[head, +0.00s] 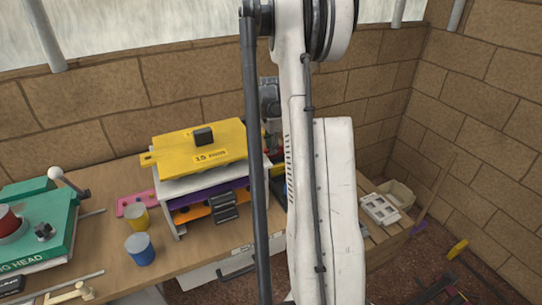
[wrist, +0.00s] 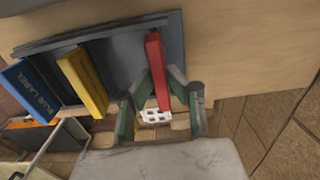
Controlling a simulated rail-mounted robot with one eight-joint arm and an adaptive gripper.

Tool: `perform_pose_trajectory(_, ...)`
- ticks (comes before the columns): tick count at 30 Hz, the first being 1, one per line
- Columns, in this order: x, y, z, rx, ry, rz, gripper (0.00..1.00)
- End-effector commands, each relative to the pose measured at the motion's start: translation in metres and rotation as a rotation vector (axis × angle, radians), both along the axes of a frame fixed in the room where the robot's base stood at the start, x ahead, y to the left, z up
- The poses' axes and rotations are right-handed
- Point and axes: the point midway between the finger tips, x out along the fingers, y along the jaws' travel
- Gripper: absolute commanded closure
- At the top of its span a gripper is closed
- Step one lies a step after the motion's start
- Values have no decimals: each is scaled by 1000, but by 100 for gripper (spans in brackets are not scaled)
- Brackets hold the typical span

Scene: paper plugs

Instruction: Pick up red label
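The red label (wrist: 156,65) is a narrow red upright piece at the right end of a dark grey rack (wrist: 121,49) in the wrist view. My gripper (wrist: 158,72) has its two green fingers on either side of the red label. The fingers look spread, with small gaps beside the red piece; I see no clear contact.
A yellow piece (wrist: 83,80) and a blue piece marked BLUE LABEL (wrist: 32,92) stand left of the red one in the rack. The head view shows a yellow board on a white shelf (head: 200,158), cups, a green machine (head: 45,228) and a white holed block (head: 379,208).

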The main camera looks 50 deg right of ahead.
Motion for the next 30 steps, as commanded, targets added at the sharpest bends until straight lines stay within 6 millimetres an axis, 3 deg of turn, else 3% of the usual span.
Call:
perform_pose_trajectory(17, 0, 0, 1, 0, 0, 0, 100)
perform_pose_trajectory(30, 0, 0, 18, 0, 0, 0, 100)
